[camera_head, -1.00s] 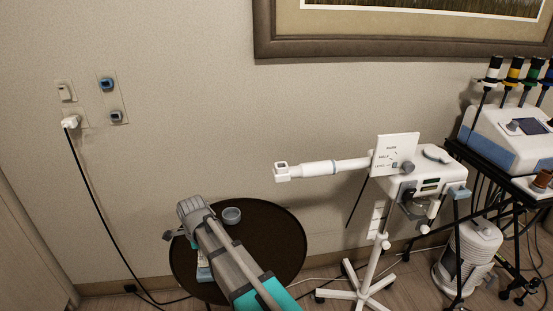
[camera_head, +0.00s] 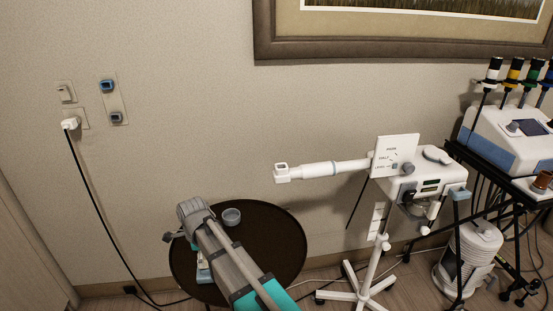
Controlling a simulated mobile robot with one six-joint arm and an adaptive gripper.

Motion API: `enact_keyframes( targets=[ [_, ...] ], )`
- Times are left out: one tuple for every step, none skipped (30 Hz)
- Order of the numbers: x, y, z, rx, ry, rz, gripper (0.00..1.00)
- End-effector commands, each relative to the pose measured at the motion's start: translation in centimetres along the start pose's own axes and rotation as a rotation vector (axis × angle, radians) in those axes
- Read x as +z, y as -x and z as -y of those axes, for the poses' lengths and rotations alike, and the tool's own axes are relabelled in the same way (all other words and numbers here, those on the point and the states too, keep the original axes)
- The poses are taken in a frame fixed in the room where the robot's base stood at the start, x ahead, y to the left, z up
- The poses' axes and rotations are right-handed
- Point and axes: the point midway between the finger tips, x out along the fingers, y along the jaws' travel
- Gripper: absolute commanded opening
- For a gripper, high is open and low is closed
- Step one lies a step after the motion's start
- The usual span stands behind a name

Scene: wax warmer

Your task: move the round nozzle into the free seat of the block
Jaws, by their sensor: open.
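My arm reaches in from the bottom over the round dark table. My gripper (camera_head: 169,237) is mostly hidden behind my own wrist; only a small dark part shows at its left, over the table's left edge. It is open. A small white and light-blue object (camera_head: 203,272) lies on the table, partly covered by my arm; I cannot tell whether it is the block. No round nozzle or free seat can be made out in this view.
A white device (camera_head: 425,180) on a wheeled stand extends a white tube arm (camera_head: 325,169) leftwards. A black cord hangs from a wall plug (camera_head: 70,124). A loaded cart stands far right.

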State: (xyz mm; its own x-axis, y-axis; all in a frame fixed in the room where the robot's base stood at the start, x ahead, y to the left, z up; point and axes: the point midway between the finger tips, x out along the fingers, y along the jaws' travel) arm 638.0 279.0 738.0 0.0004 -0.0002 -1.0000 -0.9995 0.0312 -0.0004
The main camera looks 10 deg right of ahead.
Motion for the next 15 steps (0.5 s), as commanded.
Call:
enact_keyframes(
  targets=[
    [0.00, 0.00, 0.00, 0.000, 0.000, 0.000, 0.87],
    [0.00, 0.00, 0.00, 0.000, 0.000, 0.000, 0.87],
    [0.00, 0.00, 0.00, 0.000, 0.000, 0.000, 0.87],
    [0.00, 0.00, 0.00, 0.000, 0.000, 0.000, 0.87],
    [0.00, 0.01, 0.00, 0.000, 0.000, 0.000, 0.87],
    [0.00, 0.04, 0.00, 0.000, 0.000, 0.000, 0.87],
    [0.00, 0.07, 0.00, 0.000, 0.000, 0.000, 0.87],
    [0.00, 0.12, 0.00, 0.000, 0.000, 0.000, 0.87],
    [0.00, 0.20, 0.00, 0.000, 0.000, 0.000, 0.87],
    [0.00, 0.27, 0.00, 0.000, 0.000, 0.000, 0.87],
    [0.00, 0.34, 0.00, 0.000, 0.000, 0.000, 0.87],
    [0.00, 0.46, 0.00, 0.000, 0.000, 0.000, 0.87],
    [0.00, 0.55, 0.00, 0.000, 0.000, 0.000, 0.87],
    [0.00, 0.64, 0.00, 0.000, 0.000, 0.000, 0.87],
    [0.00, 0.77, 0.00, 0.000, 0.000, 0.000, 0.87]
  ],
)
